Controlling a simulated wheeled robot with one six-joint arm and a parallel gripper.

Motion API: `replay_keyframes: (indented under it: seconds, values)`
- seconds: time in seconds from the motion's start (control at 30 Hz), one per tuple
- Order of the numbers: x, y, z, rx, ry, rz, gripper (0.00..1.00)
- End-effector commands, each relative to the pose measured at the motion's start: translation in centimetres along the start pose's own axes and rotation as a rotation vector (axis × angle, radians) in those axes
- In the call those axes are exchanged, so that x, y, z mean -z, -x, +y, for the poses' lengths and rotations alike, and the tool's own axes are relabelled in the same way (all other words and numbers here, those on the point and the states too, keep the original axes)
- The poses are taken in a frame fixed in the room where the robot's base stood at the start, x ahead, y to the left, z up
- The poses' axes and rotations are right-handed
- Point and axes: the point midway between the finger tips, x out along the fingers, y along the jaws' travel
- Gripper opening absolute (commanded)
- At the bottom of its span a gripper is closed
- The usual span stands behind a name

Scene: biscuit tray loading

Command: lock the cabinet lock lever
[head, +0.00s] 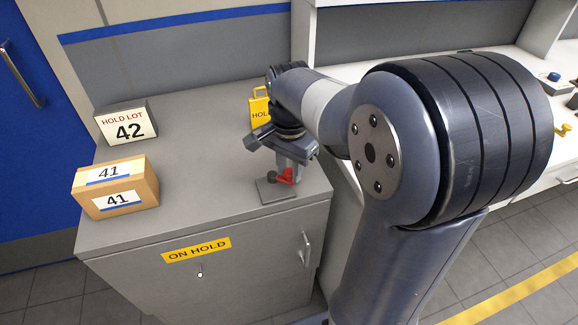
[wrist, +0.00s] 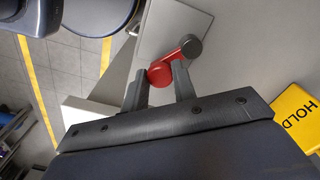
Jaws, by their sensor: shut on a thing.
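The cabinet (head: 140,215) is grey, with a yellow ON HOLD label on its front. The lock lever (head: 286,176) is red and sits on a grey plate (head: 273,193) at the right front of the cabinet top. In the wrist view the red lever (wrist: 172,68) runs from a dark round pivot (wrist: 190,46) to a wider red end between my fingers. My gripper (wrist: 160,84) is shut on that red end. In the head view my gripper (head: 288,164) is over the plate and partly hides the lever.
A cardboard box marked 41 (head: 117,188) and a HOLD LOT 42 sign (head: 127,124) stand on the cabinet's left side. A yellow HOLD tag (head: 260,105) is behind my wrist; it also shows in the wrist view (wrist: 297,117). The cabinet top's middle is clear.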

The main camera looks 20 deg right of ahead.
Motion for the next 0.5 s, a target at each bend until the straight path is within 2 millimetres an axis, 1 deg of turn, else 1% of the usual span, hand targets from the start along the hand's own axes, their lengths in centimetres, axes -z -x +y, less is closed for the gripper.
replay_keyframes:
  seconds: [0.5]
  values:
    - [1.4, 0.2, -0.6, 0.0, 0.348, 0.0, 0.03]
